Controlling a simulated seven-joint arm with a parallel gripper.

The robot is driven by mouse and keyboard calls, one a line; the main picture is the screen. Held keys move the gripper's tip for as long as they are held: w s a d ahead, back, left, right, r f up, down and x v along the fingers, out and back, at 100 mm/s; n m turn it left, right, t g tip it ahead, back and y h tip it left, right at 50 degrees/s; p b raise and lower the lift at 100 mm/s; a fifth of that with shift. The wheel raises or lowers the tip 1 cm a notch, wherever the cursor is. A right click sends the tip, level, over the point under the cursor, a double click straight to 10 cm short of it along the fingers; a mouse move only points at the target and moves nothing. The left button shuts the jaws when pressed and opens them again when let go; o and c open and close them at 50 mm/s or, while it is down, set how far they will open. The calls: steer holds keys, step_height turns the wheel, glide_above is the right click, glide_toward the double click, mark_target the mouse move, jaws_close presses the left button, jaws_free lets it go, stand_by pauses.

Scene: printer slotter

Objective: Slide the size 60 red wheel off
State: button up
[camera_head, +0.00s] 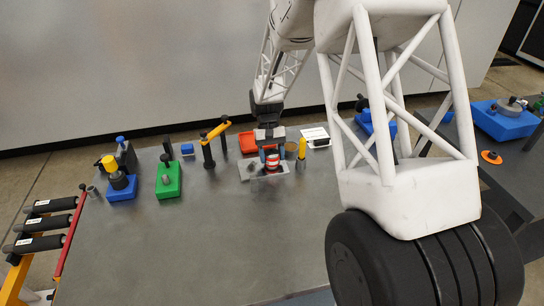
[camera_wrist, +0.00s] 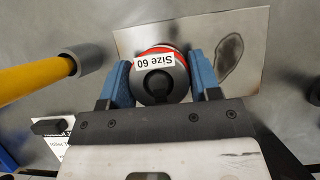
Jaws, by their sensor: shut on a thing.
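The size 60 red wheel (camera_wrist: 158,75) shows in the wrist view as a round grey top with a red rim, a black knob and a white "Size 60" label. In the head view the red wheel (camera_head: 272,162) is small, with red and white bands, on a light plate. My gripper (camera_wrist: 161,78) has its blue fingers on either side of the wheel and is shut on it. In the head view my gripper (camera_head: 271,153) points down at the wheel from above.
The plate (camera_wrist: 250,30) with a dark stain lies under the wheel. A yellow post (camera_head: 302,149) stands close to the right, a red tray (camera_head: 247,142) behind left. Green (camera_head: 168,180) and blue (camera_head: 121,187) blocks stand farther left. The front of the grey table (camera_head: 200,245) is clear.

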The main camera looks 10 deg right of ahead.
steer(key=shift+r, duration=0.25)
steer(key=shift+r, duration=3.8)
steer(key=shift+w, duration=0.1)
